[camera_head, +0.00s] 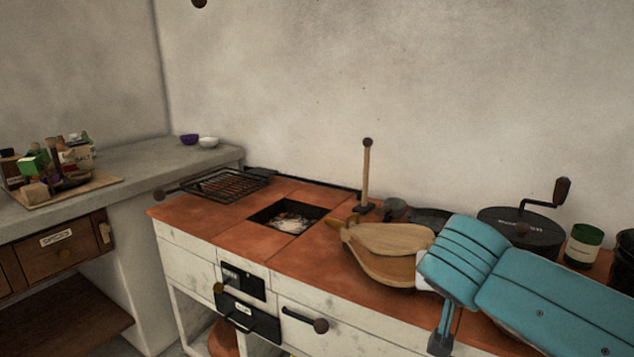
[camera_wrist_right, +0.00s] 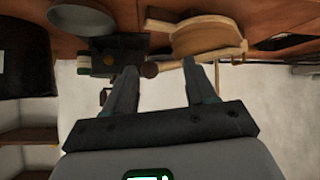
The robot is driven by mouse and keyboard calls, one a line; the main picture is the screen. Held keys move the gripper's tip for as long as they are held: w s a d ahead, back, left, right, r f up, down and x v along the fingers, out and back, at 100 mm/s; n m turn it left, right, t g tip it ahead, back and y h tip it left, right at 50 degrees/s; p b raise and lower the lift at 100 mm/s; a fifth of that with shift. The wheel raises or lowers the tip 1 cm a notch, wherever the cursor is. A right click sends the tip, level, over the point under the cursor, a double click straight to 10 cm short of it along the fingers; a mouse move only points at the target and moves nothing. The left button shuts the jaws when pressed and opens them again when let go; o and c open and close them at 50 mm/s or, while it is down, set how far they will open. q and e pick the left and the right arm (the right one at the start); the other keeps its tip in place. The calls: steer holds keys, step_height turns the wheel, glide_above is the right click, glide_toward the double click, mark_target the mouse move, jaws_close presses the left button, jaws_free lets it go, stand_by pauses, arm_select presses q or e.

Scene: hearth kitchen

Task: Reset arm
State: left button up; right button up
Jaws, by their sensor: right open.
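My right arm, teal, comes in from the right in the head view. Its gripper (camera_head: 441,338) hangs down in front of the stove's front edge, partly cut off by my arm and the frame. In the right wrist view the two fingers (camera_wrist_right: 158,72) are spread apart, with nothing held between them. A dark round knob (camera_wrist_right: 150,70) shows in the background between the fingertips. My left gripper is not in view.
Wooden bellows (camera_head: 385,243) lie on the orange-tiled stovetop (camera_head: 190,213), close to my right arm. A fire opening (camera_head: 287,224), a grill rack (camera_head: 226,184), a crank pot (camera_head: 520,230) and a green jar (camera_head: 582,245) are there too. A drawer handle (camera_head: 305,319) sticks out in front.

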steer(key=s+a+f+n+g+y+p, duration=0.2)
steer(key=a+f+g+y+p, duration=0.15)
steer(key=f+p, duration=0.35)
steer(key=s+a+f+n+g+y+p, duration=0.15)
steer(key=a+f+p, duration=0.3)
steer(key=f, duration=0.45)
steer(key=s+f+m+g+y+p, duration=0.1)
steer(key=s+f+g+p, duration=0.1)
steer(key=s+f+p, duration=0.2)
steer(key=s+f+m+g+y+p, duration=0.1)
steer(key=s+f+p, duration=0.3)
steer(key=s+p, duration=0.7)
steer(key=s+y, duration=0.1)
steer(key=s, duration=0.5)
steer(key=shift+g, duration=0.4)
steer(key=shift+f, duration=0.1)
